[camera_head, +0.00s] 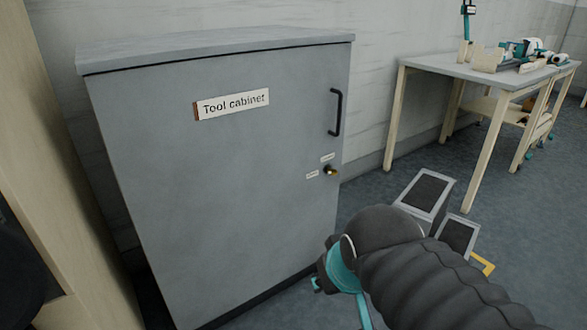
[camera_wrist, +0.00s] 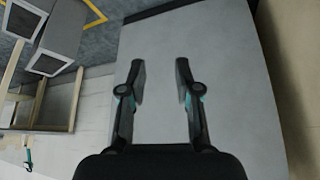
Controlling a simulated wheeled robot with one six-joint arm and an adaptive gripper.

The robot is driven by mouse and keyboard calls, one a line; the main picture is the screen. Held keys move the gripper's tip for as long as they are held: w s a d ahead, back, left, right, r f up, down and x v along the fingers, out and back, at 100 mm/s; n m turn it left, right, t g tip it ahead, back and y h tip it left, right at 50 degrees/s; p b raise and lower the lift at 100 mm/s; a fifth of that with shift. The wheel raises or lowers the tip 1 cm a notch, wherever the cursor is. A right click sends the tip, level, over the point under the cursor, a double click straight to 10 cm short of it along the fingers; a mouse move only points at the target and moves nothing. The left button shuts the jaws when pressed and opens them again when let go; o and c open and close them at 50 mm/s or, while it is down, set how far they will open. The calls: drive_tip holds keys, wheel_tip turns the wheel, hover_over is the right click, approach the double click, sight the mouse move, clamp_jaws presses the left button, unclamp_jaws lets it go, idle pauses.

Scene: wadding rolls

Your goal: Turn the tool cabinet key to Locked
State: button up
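The grey tool cabinet (camera_head: 230,180) stands against the wall, its door shut, with a "Tool cabinet" sign (camera_head: 232,104) on it. The small brass key (camera_head: 331,171) sits in the lock near the door's right edge, below the black handle (camera_head: 336,112). Two small white labels are beside the lock, one above (camera_head: 327,157) and one to the left (camera_head: 312,175); their words are too small to read. In the wrist view my gripper (camera_wrist: 161,82) is open and empty, with a grey surface beyond its fingers. In the head view my arm is low, below the key.
A workbench (camera_head: 490,72) with tools stands at the right. Two grey step-like blocks with dark tops (camera_head: 425,192) and a yellow bar (camera_head: 483,263) are on the floor right of the cabinet. A pale wooden panel (camera_head: 55,150) stands close at the left.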

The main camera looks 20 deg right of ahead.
sight(336, 174)
drive_tip(key=w+d+r+n+t+h+b, duration=0.1)
drive_tip(key=w+d+n+t+b, duration=0.15)
drive_tip(key=w+d, duration=0.55)
drive_tip(key=w+d+n+t+h+b, duration=0.1)
drive_tip(key=w+d+n+t, duration=0.15)
drive_tip(key=w, duration=0.95)
drive_tip(key=w+d+r+n+t+h+b, duration=0.15)
drive_tip(key=w+d+n, duration=0.25)
drive_tip(key=w+d, duration=0.45)
drive_tip(key=w+d+f+n+t+y+b, duration=0.2)
drive_tip(key=w+d+f+n+y, duration=0.1)
drive_tip(key=w+f+n+y, duration=0.4)
drive_tip(key=w+d+f+n+t+y+b, duration=0.2)
drive_tip(key=d+f+n+t+y, duration=0.15)
drive_tip(key=f+n, duration=0.35)
drive_tip(key=shift+m+g+h, duration=0.3)
drive_tip(key=shift+m+g, duration=0.2)
drive_tip(key=shift+m, duration=0.1)
drive_tip(key=x, duration=0.9)
drive_tip(key=f+x, duration=0.1)
drive_tip(key=x, duration=0.3)
drive_tip(key=shift+w+f, duration=0.1)
drive_tip(key=shift+w, duration=0.3)
clamp_jaws()
